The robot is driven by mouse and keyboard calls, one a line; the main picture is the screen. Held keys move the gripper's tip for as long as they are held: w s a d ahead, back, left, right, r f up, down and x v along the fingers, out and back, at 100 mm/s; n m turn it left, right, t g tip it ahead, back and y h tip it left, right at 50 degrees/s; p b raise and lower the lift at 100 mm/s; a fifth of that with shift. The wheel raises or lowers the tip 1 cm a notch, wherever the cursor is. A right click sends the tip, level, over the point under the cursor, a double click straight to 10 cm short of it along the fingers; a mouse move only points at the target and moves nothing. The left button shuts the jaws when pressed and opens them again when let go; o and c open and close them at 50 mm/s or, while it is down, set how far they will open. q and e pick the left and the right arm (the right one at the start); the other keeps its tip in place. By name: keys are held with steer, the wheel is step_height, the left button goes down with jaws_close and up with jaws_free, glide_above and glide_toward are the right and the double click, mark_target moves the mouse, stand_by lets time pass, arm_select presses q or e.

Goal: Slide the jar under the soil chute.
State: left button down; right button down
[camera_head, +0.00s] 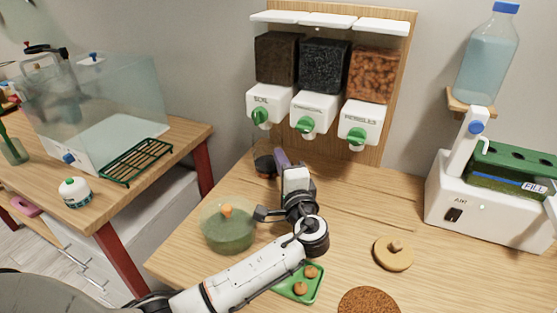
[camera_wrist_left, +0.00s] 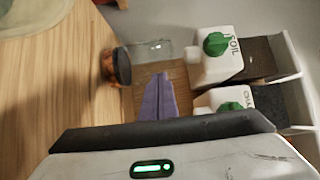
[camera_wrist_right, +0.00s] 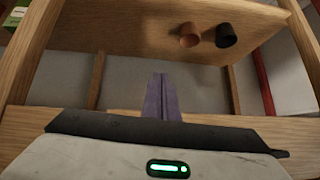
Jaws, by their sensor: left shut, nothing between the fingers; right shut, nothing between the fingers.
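The clear glass jar (camera_head: 265,166) stands upright below the soil chute (camera_head: 268,107) in the head view, a dark layer inside. In the left wrist view the jar (camera_wrist_left: 145,51) shows a brown layer at its base and a dark layer above. Its open end faces the soil chute (camera_wrist_left: 216,55), roughly in line. My left gripper (camera_head: 281,156) is shut and empty, its purple fingers (camera_wrist_left: 163,78) close beside the jar; I cannot tell if they touch. My right gripper (camera_wrist_right: 160,80) is shut and empty, outside the head view.
Two more chutes (camera_head: 313,115) (camera_head: 358,123) hang to the right of the soil chute. A green domed vessel (camera_head: 228,235) and a green tray (camera_head: 312,290) stand near my left arm. A cork lid (camera_head: 393,255) lies on the right. In the right wrist view, wooden boards surround the gripper.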

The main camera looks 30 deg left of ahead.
arm_select(q)
steer(key=d+b, duration=0.1)
steer(key=d, duration=0.3)
steer(key=shift+d+f, duration=0.1)
steer(key=shift+d, duration=0.05)
steer(key=b+v, duration=0.1)
steer(key=v, duration=0.8)
steer(key=shift+s+d, duration=0.2)
steer(key=shift+s, duration=0.15)
